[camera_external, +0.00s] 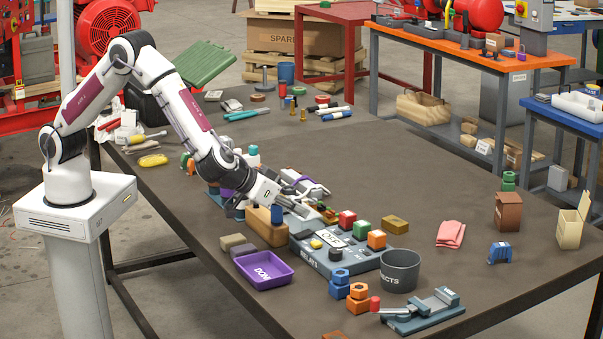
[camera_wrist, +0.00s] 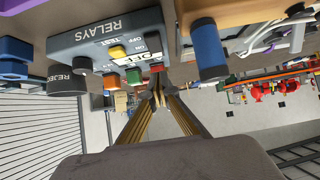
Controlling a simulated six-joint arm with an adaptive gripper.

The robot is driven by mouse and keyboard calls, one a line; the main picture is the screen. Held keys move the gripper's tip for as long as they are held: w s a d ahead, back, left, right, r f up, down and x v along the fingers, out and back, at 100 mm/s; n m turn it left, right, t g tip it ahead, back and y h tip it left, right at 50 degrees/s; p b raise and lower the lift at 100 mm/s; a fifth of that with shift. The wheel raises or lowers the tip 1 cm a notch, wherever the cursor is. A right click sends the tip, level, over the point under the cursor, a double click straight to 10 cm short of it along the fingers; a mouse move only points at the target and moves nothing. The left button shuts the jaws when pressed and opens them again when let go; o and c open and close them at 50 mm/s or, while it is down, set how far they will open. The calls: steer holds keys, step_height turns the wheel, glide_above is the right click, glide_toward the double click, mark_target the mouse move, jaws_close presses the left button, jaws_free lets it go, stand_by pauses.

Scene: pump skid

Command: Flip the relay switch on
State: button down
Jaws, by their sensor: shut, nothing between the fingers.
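The grey relay panel (camera_external: 303,256) lies on the table, with RELAYS lettered on its edge; it also fills the upper left of the wrist view (camera_wrist: 72,43). ON, OFF and TEST labels show on its face. A yellow knob (camera_wrist: 118,52) sits near the OFF and TEST labels, and it also shows in the external view (camera_external: 316,244). The relay switch lever itself cannot be clearly told. My gripper (camera_wrist: 157,92) is shut and empty, near the panel's edge beside the ON label. Contact with the panel cannot be told.
Red (camera_external: 347,220), green (camera_external: 361,230) and orange (camera_external: 377,240) blocks stand along the panel. A grey bin (camera_external: 400,272) is right of it, a purple tray (camera_external: 264,268) left. A blue cylinder (camera_wrist: 208,48) stands close to my gripper.

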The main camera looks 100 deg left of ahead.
mark_target(307, 232)
steer(key=shift+w+a+f, duration=0.15)
steer(key=shift+f, duration=1.75)
steer(key=shift+w+a+f, duration=0.1)
steer(key=shift+f, duration=0.15)
steer(key=shift+w+a, duration=0.1)
steer(key=shift+w+a+r, duration=0.2)
steer(key=shift+w+a, duration=0.25)
steer(key=shift+r, duration=0.1)
